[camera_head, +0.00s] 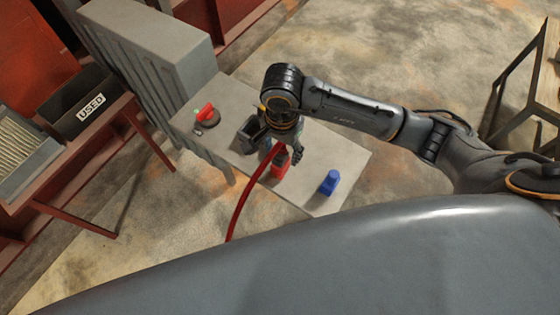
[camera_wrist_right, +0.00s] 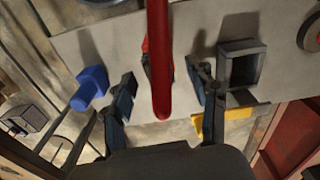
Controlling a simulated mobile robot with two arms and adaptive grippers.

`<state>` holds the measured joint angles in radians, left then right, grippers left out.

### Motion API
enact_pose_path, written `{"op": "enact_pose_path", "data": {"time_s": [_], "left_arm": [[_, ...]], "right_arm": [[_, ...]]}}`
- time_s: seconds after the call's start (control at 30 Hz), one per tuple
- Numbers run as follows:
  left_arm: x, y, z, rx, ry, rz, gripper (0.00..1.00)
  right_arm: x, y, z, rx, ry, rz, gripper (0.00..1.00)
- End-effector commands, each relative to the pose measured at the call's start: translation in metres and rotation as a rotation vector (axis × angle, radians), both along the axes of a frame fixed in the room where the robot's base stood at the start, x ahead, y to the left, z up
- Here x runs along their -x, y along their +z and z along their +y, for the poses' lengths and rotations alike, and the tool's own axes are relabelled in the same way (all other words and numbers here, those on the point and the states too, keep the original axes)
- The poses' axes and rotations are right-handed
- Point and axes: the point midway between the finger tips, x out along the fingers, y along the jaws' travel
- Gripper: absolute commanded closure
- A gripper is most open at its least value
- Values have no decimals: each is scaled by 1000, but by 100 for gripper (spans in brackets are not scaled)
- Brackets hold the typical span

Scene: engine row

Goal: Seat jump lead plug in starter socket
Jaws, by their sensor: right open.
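The red plug (camera_head: 280,164) stands on the grey bench, with its thick red lead (camera_head: 244,198) running down over the bench edge. My right gripper (camera_head: 289,151) is open just above the plug. In the right wrist view, the open fingers (camera_wrist_right: 165,98) lie on either side of the red lead (camera_wrist_right: 158,70), which hides most of the plug (camera_wrist_right: 147,58). I cannot tell how far the fingertips reach down beside the plug. A dark grey open box, seemingly the socket (camera_head: 247,135), stands left of the plug; its hollow shows in the wrist view (camera_wrist_right: 241,68). My left gripper is out of view.
A blue block-like plug (camera_head: 329,182) stands on the bench (camera_head: 345,160) to the right. A red-handled switch on a round base (camera_head: 207,115) is at the bench's left. A yellow piece (camera_wrist_right: 225,117) lies near the box. A bin marked USED (camera_head: 90,104) is far left.

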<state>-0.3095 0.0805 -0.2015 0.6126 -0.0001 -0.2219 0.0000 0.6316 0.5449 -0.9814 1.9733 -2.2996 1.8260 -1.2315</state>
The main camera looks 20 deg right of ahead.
Motion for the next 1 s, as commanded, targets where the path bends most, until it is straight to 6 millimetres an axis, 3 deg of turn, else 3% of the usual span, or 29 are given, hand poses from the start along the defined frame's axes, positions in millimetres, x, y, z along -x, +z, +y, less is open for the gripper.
{"op": "enact_pose_path", "data": {"time_s": [0.1, 0.2, 0.4, 0.6, 0.9, 1.0], "left_arm": [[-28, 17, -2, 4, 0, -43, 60], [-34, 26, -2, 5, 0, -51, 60], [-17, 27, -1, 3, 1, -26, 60], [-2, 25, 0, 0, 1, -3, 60], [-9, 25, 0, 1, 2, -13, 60], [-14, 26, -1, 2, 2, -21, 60]], "right_arm": [[4, -12, 3, 0, -1, 9, 42], [4, -28, 5, 0, -1, 8, 42], [2, -48, 4, -1, 1, 4, 42], [2, -49, 4, -1, 1, 2, 42], [2, -48, 4, 0, 1, 1, 100], [2, -48, 4, 0, 1, 1, 100]]}}
